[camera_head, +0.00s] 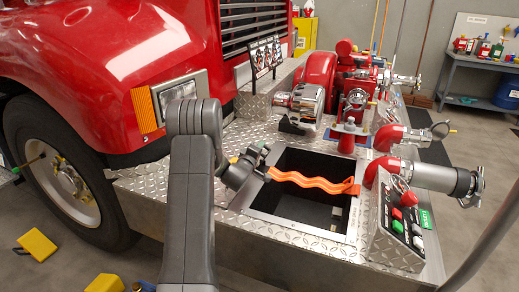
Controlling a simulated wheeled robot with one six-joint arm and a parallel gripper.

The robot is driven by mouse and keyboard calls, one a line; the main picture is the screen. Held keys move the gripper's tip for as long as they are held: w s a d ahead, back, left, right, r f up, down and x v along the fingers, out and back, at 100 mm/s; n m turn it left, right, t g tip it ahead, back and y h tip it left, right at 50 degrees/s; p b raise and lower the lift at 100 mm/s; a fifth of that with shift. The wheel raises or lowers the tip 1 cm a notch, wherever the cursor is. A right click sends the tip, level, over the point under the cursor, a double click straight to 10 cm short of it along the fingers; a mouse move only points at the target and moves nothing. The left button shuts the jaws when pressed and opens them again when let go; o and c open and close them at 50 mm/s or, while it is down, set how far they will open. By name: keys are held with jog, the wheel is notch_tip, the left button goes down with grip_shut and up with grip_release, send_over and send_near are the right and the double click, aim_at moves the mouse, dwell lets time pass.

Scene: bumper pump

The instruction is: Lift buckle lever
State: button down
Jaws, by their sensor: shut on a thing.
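An orange wavy strap (308,181) stretches across an open dark bin (300,212) set in the diamond-plate bumper. Its right end reaches the bin's right rim. Its left end meets my gripper (262,164) at the bin's left rim. My gripper is tilted down toward that rim and is shut on the buckle lever at the strap's left end. The lever itself is small and mostly hidden by the fingers, so its angle cannot be told.
Red pump fittings (350,112) and a chrome nozzle (302,103) stand behind the bin. A control box (402,225) with buttons and a capped pipe (440,179) stand at its right. The red truck (105,60) fills the left. Yellow blocks (37,244) lie on the floor.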

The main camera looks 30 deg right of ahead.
jog(key=shift+d+r, duration=0.1)
jog(key=c, duration=1.5)
grip_release()
jog(key=shift+s, duration=0.1)
jog(key=shift+s+a, duration=0.15)
jog(key=shift+a, duration=0.1)
jog(key=b+v, duration=0.1)
jog(key=v, duration=1.2)
jog(key=shift+a, duration=0.1)
